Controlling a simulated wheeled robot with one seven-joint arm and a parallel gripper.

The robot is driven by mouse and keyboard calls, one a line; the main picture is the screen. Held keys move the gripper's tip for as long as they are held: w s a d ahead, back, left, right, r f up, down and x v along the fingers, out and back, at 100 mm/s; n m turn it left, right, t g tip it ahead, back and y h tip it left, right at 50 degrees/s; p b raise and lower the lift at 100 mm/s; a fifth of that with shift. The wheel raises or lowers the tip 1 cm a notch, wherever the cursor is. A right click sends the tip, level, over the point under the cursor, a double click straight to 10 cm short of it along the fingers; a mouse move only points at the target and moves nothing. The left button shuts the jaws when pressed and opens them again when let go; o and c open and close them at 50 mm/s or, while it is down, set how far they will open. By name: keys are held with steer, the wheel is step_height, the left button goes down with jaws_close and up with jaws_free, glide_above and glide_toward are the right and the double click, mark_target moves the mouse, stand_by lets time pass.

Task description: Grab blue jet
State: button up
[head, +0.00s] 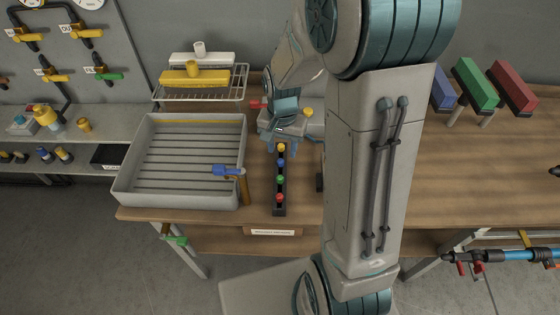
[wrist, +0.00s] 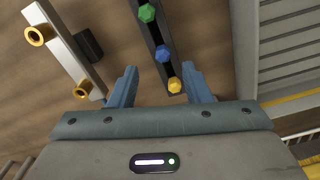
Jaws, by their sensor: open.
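The blue jet (head: 281,162) stands in a narrow black rack (head: 281,211) on the wooden bench, between a yellow jet (head: 281,147) and a green jet (head: 280,180). A red jet (head: 280,198) is at the rack's near end. My gripper (head: 281,143) is open and empty at the far end of the rack. In the wrist view, the yellow jet (wrist: 174,86) lies between my open fingers (wrist: 160,76) in the picture, and the blue jet (wrist: 164,54) is just beyond the fingertips. I cannot tell the fingers' height above the jets.
A grey slatted tray (head: 128,160) stands left of the rack, with a blue spray nozzle (head: 225,170) at its right edge. A pale bar with brass rings (wrist: 75,50) lies left in the wrist view. Blue, green and red blocks (head: 475,85) stand at the right.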

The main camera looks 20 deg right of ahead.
mark_target(280, 160)
steer(key=shift+w+a+f+p, duration=0.15)
steer(key=shift+f+p, duration=0.3)
steer(key=shift+f, duration=1.85)
jaws_close()
